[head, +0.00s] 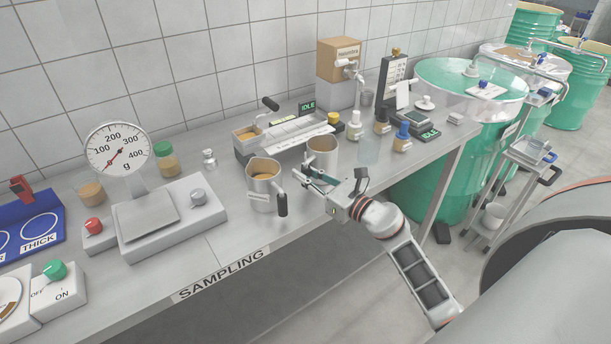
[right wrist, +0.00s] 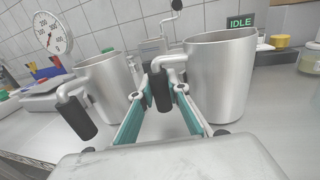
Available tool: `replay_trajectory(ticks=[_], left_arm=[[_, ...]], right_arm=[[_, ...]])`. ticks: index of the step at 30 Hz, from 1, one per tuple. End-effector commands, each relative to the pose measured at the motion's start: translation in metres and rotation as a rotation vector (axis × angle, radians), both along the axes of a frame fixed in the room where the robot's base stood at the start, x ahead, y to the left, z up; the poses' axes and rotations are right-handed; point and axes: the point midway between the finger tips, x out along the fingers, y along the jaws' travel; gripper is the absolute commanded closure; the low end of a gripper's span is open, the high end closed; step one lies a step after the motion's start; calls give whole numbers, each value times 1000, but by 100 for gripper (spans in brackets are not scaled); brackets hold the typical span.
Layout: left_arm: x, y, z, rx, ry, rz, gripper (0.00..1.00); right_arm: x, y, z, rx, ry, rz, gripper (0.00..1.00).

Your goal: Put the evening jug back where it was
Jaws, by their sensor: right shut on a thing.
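Two steel jugs are at the bench's front edge, and I cannot tell which is the evening jug. The left jug (head: 262,190) stands upright with brown contents, a pale label too small to read and a black-gripped handle; it also shows in the right wrist view (right wrist: 110,88). The right jug (head: 322,156) is upright, and in the right wrist view (right wrist: 222,80) it is close ahead. My right gripper (head: 314,181) is shut on the right jug's handle (right wrist: 160,88). Whether this jug touches the bench is unclear. My left gripper is out of view.
A dial scale (head: 150,215) stands to the left, and a tray device with an IDLE display (head: 307,107) is behind the jugs.

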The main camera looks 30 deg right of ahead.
Motion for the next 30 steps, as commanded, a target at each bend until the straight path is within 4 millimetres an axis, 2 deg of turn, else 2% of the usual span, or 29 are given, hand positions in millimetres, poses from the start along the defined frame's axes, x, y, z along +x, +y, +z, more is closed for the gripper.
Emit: replay_trajectory(ticks=[6,7,9,22,26,30], left_arm=[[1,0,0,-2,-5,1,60],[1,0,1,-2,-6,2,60],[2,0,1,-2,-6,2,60],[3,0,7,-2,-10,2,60],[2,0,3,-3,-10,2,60],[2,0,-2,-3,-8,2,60]], right_arm=[[0,0,-1,-2,-4,0,100],[0,0,-3,0,0,0,82],[0,0,-3,0,0,0,67],[0,0,2,0,0,0,67],[-18,-6,-2,-2,3,0,67],[-46,-13,-4,-3,4,1,67]])
